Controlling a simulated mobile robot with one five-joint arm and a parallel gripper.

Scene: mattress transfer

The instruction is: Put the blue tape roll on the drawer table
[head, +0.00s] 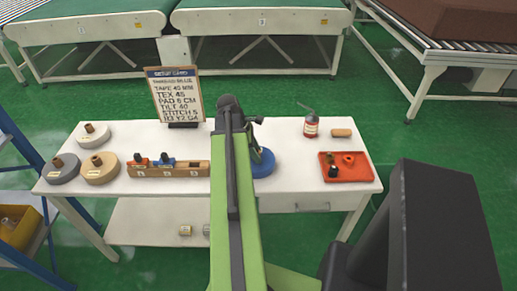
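The blue tape roll (264,166) shows just right of my green arm, over the white top of the drawer table (297,166). My arm hides its left part. The table has a drawer front under its right half. My gripper (262,158) points down at the roll from the arm's far end and is mostly hidden by the arm. I cannot tell whether its fingers are open or shut, or whether the roll rests on the table or is held.
White (93,136), grey (62,170) and tan (101,169) rolls lie at the table's left. A wooden spool rack (168,171) and sign board (177,97) stand beside them. A red bottle (311,126) and orange tray (346,170) are at right. The table's middle right is clear.

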